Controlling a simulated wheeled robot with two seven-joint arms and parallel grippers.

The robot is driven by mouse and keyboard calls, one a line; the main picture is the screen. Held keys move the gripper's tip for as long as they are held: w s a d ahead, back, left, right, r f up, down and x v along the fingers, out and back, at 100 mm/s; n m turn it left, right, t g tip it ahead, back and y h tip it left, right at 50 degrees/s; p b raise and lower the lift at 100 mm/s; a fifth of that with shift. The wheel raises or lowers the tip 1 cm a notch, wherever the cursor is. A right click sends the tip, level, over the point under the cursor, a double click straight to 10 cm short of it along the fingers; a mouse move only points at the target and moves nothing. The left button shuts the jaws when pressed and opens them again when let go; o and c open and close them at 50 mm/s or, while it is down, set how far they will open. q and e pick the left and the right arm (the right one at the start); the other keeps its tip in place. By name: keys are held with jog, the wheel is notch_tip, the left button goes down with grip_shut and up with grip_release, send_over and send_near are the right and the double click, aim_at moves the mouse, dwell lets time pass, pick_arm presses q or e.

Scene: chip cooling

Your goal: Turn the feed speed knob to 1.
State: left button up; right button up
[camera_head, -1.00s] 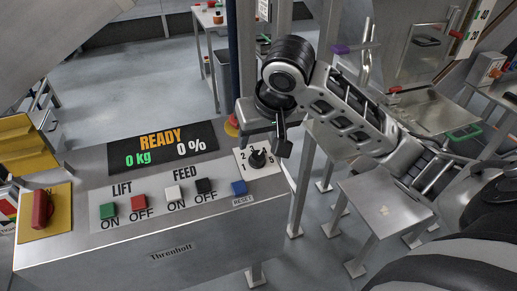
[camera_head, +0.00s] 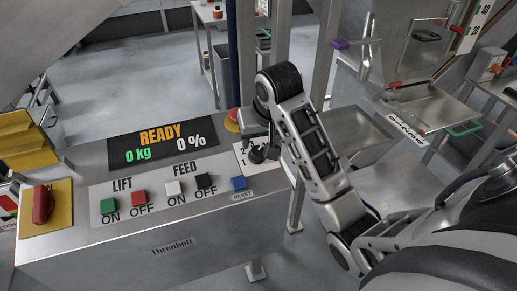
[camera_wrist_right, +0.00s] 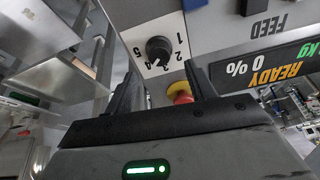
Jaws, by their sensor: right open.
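The feed speed knob (camera_head: 256,155) is a small black dial on a white plate numbered 1 to 5, at the right end of the control panel. In the right wrist view the knob (camera_wrist_right: 158,50) lies between and beyond the two fingertips, and its pale mark seems to face the 3–4 side. My right gripper (camera_head: 268,146) is above and close to the knob, partly covering the plate in the head view. The right wrist view shows the gripper (camera_wrist_right: 160,72) with its fingers apart and nothing between them. Contact with the knob cannot be told. My left gripper is not in view.
A red and yellow emergency button (camera_head: 232,121) stands just behind the knob. A blue reset button (camera_head: 239,184) lies in front of it. The display (camera_head: 163,142) reads READY, 0 kg and 0 %. A metal post (camera_head: 318,80) rises behind my right arm.

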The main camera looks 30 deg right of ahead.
aim_at(258, 151)
jog(key=shift+x, duration=3.1)
jog(key=shift+s, duration=0.1)
jog(key=c, duration=1)
